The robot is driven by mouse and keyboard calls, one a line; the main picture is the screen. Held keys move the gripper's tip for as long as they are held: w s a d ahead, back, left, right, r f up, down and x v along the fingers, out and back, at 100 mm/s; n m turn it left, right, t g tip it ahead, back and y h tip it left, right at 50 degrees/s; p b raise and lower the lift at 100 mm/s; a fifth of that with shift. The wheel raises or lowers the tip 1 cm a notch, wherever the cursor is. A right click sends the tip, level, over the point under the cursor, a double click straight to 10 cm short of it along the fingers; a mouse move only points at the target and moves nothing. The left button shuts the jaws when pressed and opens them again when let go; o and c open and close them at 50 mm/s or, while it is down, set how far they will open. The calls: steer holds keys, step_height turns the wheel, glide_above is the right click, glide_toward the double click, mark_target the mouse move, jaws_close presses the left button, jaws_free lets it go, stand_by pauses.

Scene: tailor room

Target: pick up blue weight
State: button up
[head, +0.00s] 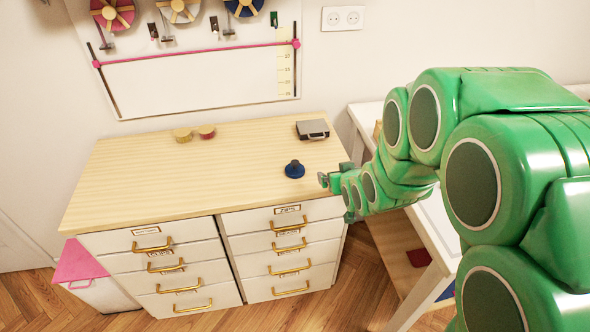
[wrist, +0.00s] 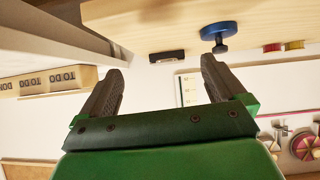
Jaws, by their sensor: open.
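The blue weight (head: 295,170) stands on the light wooden top of the drawer cabinet (head: 228,165), near its front right part. It has a round base and a small knob. In the wrist view, the blue weight (wrist: 218,33) shows upside down, just beyond the right-hand fingertip. My gripper (head: 326,179) is at the cabinet's right front edge, to the right of the weight and apart from it. In the wrist view, my gripper (wrist: 160,75) is open, with nothing between its fingers.
A grey metal box (head: 312,129) stands behind the weight. A yellow tin (head: 183,134) and a red tin (head: 206,131) stand at the back. A white table (head: 432,228) is to the right. The left and middle of the cabinet top are clear.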

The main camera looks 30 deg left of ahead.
mark_target(296, 167)
steer(key=s+a+f+y, duration=0.1)
steer(key=a, duration=0.2)
steer(key=s+a+n+y, duration=0.1)
steer(key=a, duration=0.2)
steer(key=s+a+f+y, duration=0.1)
steer(key=a, duration=0.3)
steer(key=shift+s+a+f+n, duration=0.1)
steer(key=shift+s+f+n, duration=0.25)
steer(key=shift+n, duration=0.05)
steer(key=shift+x, duration=1.05)
steer(key=shift+w+x, duration=0.25)
steer(key=shift+x, duration=2.6)
steer(key=c, duration=1.3)
steer(key=shift+r, duration=0.1)
steer(key=shift+c, duration=0.2)
